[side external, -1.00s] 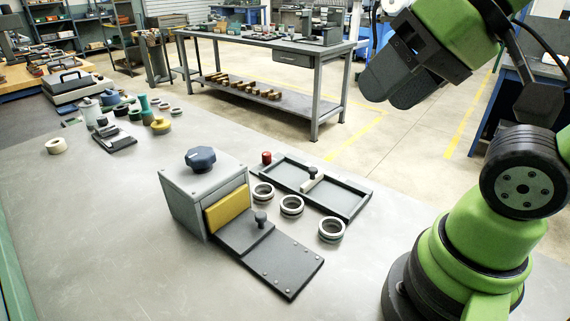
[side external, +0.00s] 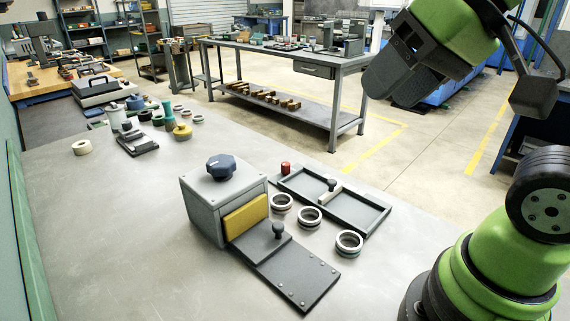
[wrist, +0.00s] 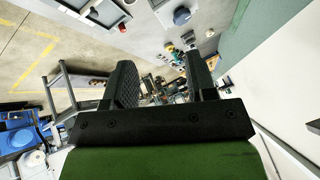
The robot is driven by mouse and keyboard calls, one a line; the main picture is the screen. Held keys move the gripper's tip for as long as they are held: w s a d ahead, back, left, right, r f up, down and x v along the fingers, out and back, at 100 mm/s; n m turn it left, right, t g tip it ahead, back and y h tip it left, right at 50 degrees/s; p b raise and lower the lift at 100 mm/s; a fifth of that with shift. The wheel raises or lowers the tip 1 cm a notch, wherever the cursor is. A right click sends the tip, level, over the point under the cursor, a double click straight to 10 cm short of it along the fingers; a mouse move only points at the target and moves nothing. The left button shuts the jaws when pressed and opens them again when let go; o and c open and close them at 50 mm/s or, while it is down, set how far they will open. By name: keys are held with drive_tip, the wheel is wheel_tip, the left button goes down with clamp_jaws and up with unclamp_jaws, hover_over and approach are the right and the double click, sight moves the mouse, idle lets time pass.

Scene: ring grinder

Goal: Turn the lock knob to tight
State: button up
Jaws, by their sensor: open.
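A dark blue lobed knob (side external: 221,166) with a small white mark sits on top of a grey box (side external: 205,213) on the bench. The knob also shows at the top of the wrist view (wrist: 182,16). A yellow block (side external: 246,216) is at the box's front, beside a dark slide plate (side external: 300,280) with a small black knob (side external: 278,229). My gripper (side external: 388,92) is high at the upper right of the side view, well apart from the box and empty. In the wrist view its two fingers (wrist: 160,78) stand wide apart.
Three metal rings (side external: 309,218) lie between the slide plate and a dark shallow tray (side external: 360,208) holding a dark-knobbed, pale piece. A red cylinder (side external: 286,168) stands by the tray. Several small parts (side external: 182,132) lie at the bench's far left. The bench's left front is clear.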

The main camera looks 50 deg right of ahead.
drive_tip(key=w+d+n, duration=0.2)
drive_tip(key=w+d, duration=0.1)
drive_tip(key=w, duration=0.8)
drive_tip(key=n+g+h, duration=0.1)
drive_tip(key=n+g, duration=0.1)
drive_tip(key=n, duration=0.2)
hover_over(285, 163)
drive_tip(key=s, duration=0.4)
wheel_tip(285, 163, down, 22)
drive_tip(key=x, duration=1)
drive_tip(key=shift+s+d+f, duration=0.1)
drive_tip(key=shift+d, duration=0.25)
drive_tip(key=c, duration=0.9)
